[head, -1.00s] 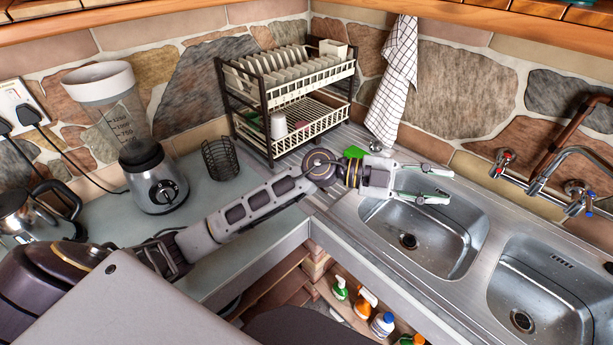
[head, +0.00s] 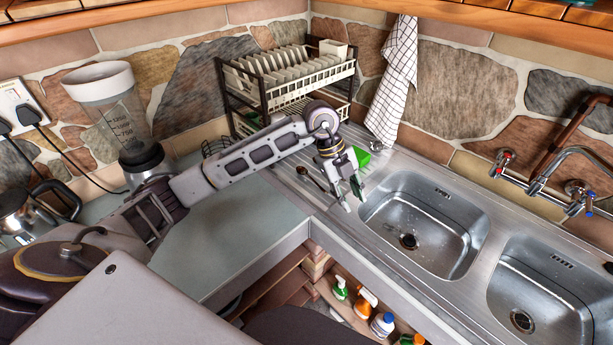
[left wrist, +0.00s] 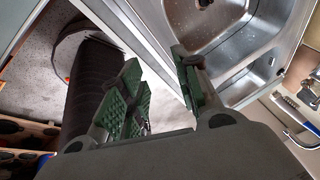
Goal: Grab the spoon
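The spoon (head: 304,172) is small and dark. It lies on the ribbed metal drainboard (head: 318,215) left of the sinks in the head view. My left gripper (head: 354,198) points down over the drainboard, to the right of the spoon and near the left sink's edge. Its fingers are apart with nothing between them. In the left wrist view the green-padded fingers (left wrist: 158,92) are also spread and empty, with the sink beyond them. I cannot make out the spoon in that view. My right gripper is not in view.
A two-tier dish rack (head: 290,85) stands behind the drainboard. A green item (head: 362,156) lies behind my left gripper. Two sink basins (head: 425,225) are to the right, with a faucet (head: 560,165). A blender (head: 115,110) stands at the left. The counter before it is clear.

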